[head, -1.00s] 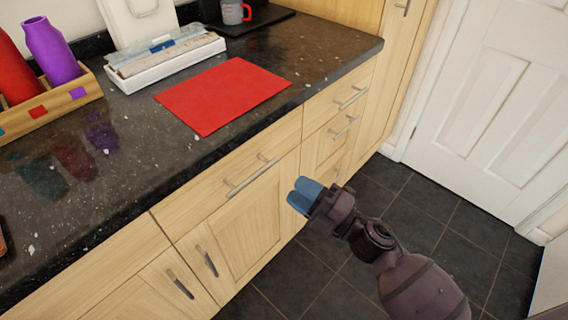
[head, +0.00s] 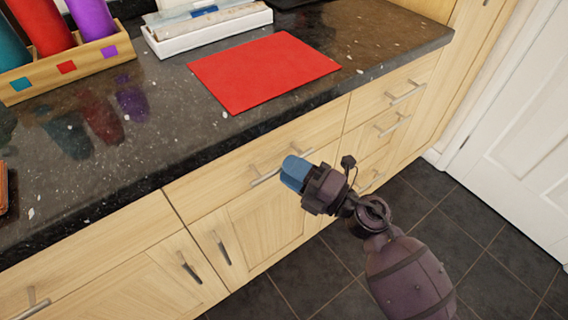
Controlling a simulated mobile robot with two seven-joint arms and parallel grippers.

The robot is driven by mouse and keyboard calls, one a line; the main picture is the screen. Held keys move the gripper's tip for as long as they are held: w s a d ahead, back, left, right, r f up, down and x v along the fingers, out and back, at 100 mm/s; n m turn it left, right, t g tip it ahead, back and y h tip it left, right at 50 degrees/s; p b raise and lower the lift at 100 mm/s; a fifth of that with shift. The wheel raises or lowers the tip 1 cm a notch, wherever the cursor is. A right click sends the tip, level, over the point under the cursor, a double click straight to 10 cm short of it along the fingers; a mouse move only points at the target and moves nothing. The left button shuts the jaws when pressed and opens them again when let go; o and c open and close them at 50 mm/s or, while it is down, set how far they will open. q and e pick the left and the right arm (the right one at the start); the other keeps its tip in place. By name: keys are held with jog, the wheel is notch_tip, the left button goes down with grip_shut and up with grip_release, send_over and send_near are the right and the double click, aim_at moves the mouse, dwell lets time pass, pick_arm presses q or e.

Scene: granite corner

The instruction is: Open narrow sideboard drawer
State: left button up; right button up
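The narrow drawer (head: 372,104) is at the right of the sideboard's top row, just under the dark worktop. It looks closed, and its bar handle (head: 406,92) is uncovered. A wide drawer (head: 222,184) to its left also looks closed. My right gripper (head: 292,171) has blue fingertips that lie together with nothing visible between them. It is in front of the wide drawer and overlaps the right part of that drawer's handle (head: 266,177) in the picture. I cannot tell whether it touches that handle. It is left of and below the narrow drawer's handle. My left gripper is out of view.
More drawers with bar handles (head: 392,124) sit below the narrow one. A red mat (head: 262,70), a white box (head: 210,35) and a wooden bottle rack (head: 75,66) are on the worktop. The dark tiled floor (head: 440,235) is clear. A white door (head: 525,140) stands at right.

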jog(key=shift+x, duration=1.05)
jog(key=shift+c, duration=0.4)
grip_shut()
